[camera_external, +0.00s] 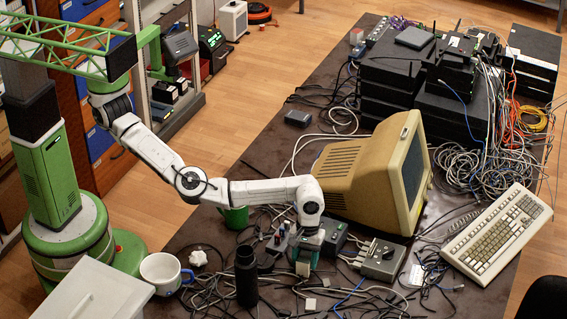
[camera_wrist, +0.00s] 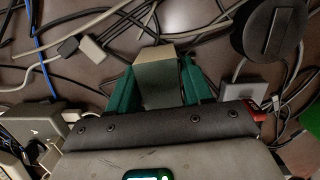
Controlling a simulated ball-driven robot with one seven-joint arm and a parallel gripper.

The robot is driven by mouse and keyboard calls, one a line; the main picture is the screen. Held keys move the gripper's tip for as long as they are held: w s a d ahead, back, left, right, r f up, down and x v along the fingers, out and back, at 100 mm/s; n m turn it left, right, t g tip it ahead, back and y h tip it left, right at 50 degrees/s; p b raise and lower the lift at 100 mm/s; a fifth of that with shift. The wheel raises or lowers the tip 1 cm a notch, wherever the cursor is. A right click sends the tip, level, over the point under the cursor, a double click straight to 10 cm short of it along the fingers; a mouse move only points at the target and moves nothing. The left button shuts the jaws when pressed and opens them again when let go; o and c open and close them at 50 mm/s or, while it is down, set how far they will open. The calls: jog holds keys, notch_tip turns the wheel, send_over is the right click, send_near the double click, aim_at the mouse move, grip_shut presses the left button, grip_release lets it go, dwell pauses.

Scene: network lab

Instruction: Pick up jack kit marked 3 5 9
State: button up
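My gripper (camera_external: 304,262) points down at the cluttered near part of the dark table. In the wrist view its two green fingers (camera_wrist: 158,84) stand on either side of a small box with a tan top and a grey-green side (camera_wrist: 157,72). The fingers lie close along both sides of the box; I cannot tell whether they press on it. In the external view a pale piece (camera_external: 302,269) shows between the fingertips. No 3 5 9 marking is readable on it or elsewhere, so I cannot confirm it is the jack kit.
A black bottle (camera_external: 246,277) stands left of my gripper, and a grey box with connectors (camera_external: 381,260) lies right. A beige monitor (camera_external: 372,175) stands behind. A white mug (camera_external: 163,272), a green mug (camera_external: 235,217), a keyboard (camera_external: 497,231) and many loose cables crowd the table.

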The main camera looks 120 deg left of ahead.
jog(key=c, duration=0.6)
jog(key=shift+r, duration=0.1)
jog(key=shift+c, duration=0.2)
